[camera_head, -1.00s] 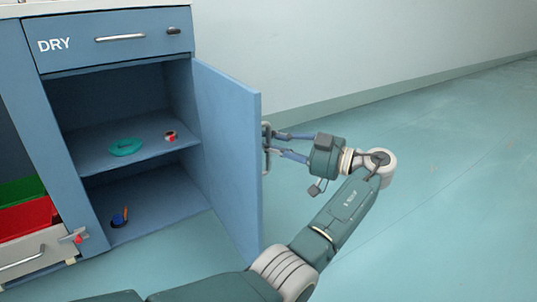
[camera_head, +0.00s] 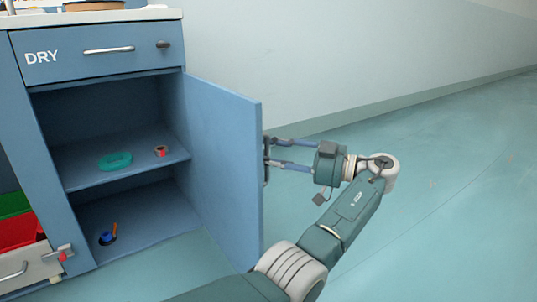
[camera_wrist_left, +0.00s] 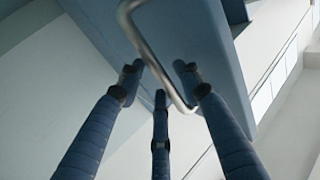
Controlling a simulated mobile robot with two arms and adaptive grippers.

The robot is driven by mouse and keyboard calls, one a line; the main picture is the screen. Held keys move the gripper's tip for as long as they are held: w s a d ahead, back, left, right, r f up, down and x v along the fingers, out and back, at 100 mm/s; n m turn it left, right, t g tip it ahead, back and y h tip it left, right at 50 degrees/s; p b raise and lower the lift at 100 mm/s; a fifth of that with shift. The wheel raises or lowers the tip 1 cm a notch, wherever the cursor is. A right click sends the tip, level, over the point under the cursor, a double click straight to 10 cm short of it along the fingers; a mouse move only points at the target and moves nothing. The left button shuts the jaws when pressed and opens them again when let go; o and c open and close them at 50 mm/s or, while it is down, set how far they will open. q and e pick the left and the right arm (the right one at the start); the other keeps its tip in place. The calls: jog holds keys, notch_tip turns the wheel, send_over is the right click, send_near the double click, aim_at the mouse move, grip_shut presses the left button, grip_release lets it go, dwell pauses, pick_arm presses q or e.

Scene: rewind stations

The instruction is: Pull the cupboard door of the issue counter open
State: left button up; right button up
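The blue cupboard door (camera_head: 225,160) of the issue counter stands swung wide open on its right-hand hinges. Its metal bar handle (camera_head: 266,172) is on the outer face, seen nearly edge-on. My left gripper (camera_head: 270,148) is at that face beside the handle, its fingers spread apart. In the left wrist view the handle (camera_wrist_left: 152,55) runs between the spread fingertips of the gripper (camera_wrist_left: 160,82), with no clear grip on it. Whether a finger touches the bar cannot be told. My right gripper is not in view.
Inside the cupboard, a teal ring (camera_head: 116,161) and a small red-and-white roll (camera_head: 160,151) lie on the shelf (camera_head: 80,178). A blue-and-orange item (camera_head: 108,238) is on the cupboard floor. The DRY drawer (camera_head: 100,53) above is shut. Floor to the right is clear.

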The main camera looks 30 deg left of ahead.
pick_arm(q)
jog(key=shift+a, duration=0.1)
jog(key=shift+r, duration=0.5)
notch_tip(320, 180, up, 9)
dwell(0.5)
